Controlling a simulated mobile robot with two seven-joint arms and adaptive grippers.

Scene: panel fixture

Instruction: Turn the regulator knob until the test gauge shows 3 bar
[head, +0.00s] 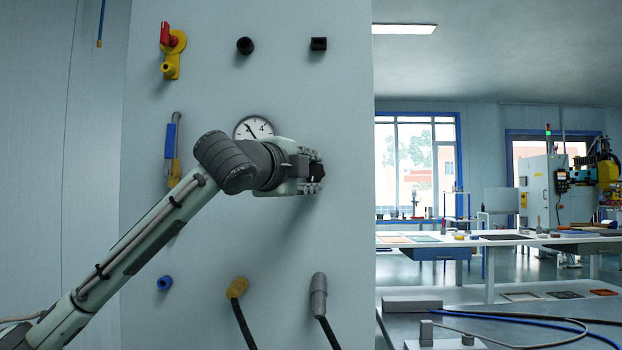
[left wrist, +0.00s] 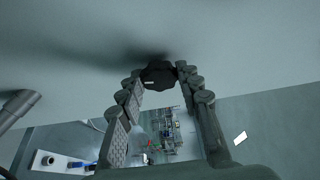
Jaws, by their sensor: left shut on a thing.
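The regulator knob (head: 317,171) is a black knob on the pale panel, right of the gauge. My left gripper (head: 308,173) is at the knob, its fingers shut on it from two sides. In the left wrist view the dark knob (left wrist: 158,73), with a small white mark, sits between the fingertips (left wrist: 160,78). The test gauge (head: 254,127) is a round white dial with a dark slanted needle. My left wrist hides its lower part, and the exact reading is too small to tell. My right gripper is not in view.
The panel (head: 210,250) also bears a yellow valve with a red handle (head: 167,35), a blue-handled valve (head: 171,142), black fittings (head: 245,46), a blue fitting (head: 164,283), and yellow (head: 237,288) and grey (head: 318,290) hose ends. Workbenches (head: 470,240) stand beyond at right.

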